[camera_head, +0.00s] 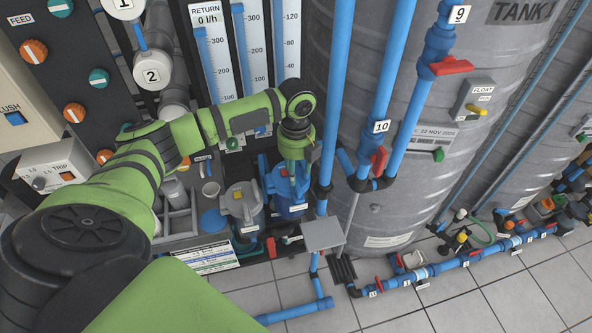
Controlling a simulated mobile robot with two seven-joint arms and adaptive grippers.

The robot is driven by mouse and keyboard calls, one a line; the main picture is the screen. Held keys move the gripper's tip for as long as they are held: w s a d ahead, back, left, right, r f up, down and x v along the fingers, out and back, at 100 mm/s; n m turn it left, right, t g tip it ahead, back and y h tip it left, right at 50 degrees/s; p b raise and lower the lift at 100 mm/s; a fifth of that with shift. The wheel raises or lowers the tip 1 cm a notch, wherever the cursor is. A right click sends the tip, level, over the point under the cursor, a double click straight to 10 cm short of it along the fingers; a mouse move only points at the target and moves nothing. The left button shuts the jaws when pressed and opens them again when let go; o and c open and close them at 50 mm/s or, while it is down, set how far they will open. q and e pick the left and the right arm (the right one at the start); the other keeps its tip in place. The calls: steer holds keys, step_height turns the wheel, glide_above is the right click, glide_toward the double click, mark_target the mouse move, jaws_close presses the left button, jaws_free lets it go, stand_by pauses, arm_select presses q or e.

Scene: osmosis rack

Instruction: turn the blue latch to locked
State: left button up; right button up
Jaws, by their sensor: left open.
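My green left arm comes in from the left and bends down at the wrist. My left gripper (299,190) points down over the blue housing (291,210) at the foot of the tank. It is open; its fingertips are small and partly blend with the housing, so I cannot tell whether they touch it. I cannot pick out the blue latch for certain; the gripper and wrist cover part of this area. My right gripper is not in view.
A grey housing (243,208) stands just left of the blue one. Blue vertical pipes (338,90) and a grey plate (324,234) are close on the right. The large grey tank (440,120) stands behind. Red-handled valves line the low pipe (440,268). Tiled floor (490,300) is clear in front.

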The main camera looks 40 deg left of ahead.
arm_select(q)
steer(key=shift+r, duration=2.4)
steer(key=shift+f, duration=0.1)
